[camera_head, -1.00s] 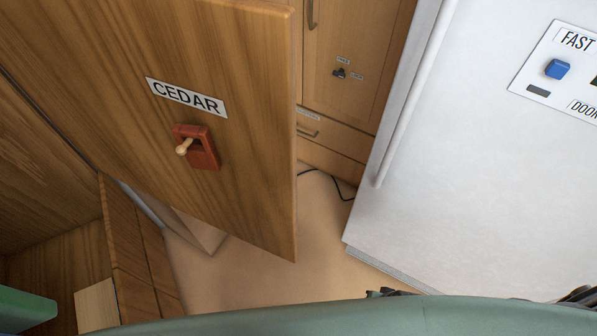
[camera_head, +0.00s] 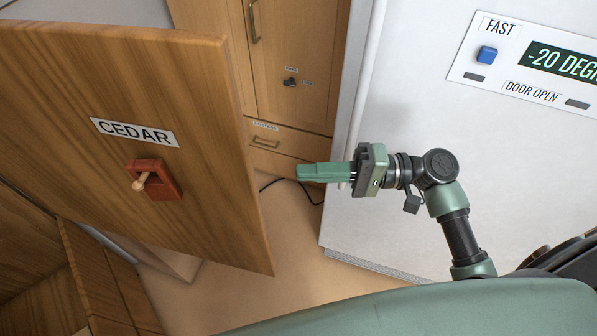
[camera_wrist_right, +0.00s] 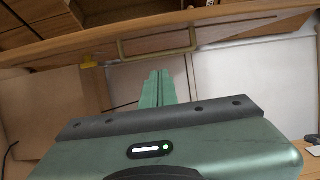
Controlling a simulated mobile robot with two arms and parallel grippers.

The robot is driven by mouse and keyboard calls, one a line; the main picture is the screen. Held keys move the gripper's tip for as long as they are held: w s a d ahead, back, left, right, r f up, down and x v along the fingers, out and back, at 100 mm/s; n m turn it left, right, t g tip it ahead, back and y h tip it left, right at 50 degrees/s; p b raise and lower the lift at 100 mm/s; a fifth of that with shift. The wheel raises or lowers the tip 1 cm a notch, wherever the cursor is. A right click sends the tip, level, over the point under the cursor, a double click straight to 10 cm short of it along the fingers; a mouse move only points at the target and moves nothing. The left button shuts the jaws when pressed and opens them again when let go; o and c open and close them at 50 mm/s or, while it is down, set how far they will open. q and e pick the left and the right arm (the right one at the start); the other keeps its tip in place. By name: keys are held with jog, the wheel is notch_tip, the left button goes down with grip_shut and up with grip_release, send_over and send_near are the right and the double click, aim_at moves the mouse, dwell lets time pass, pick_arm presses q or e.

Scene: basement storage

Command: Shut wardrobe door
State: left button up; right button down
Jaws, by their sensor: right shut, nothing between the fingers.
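The wardrobe door (camera_head: 205,110) is a wooden panel standing open at the left of the head view. It bears a CEDAR label (camera_head: 134,132) and a red plate with a small wooden peg (camera_head: 152,180). My right gripper (camera_head: 300,172) is shut and empty, to the right of the door's free edge and apart from it in the picture. In the right wrist view its closed fingers (camera_wrist_right: 158,88) point towards a wooden panel with a brass handle (camera_wrist_right: 158,45). I cannot tell for sure which panel that is. My left gripper is not in view.
A white freezer (camera_head: 400,120) with a display panel stands at the right, behind my right arm. A wooden cabinet (camera_head: 290,60) with a drawer stands at the back.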

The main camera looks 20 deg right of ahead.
jog(key=s+a+p, duration=0.1)
jog(key=a+p, duration=0.4)
jog(key=a, duration=0.5)
jog(key=shift+s, duration=0.1)
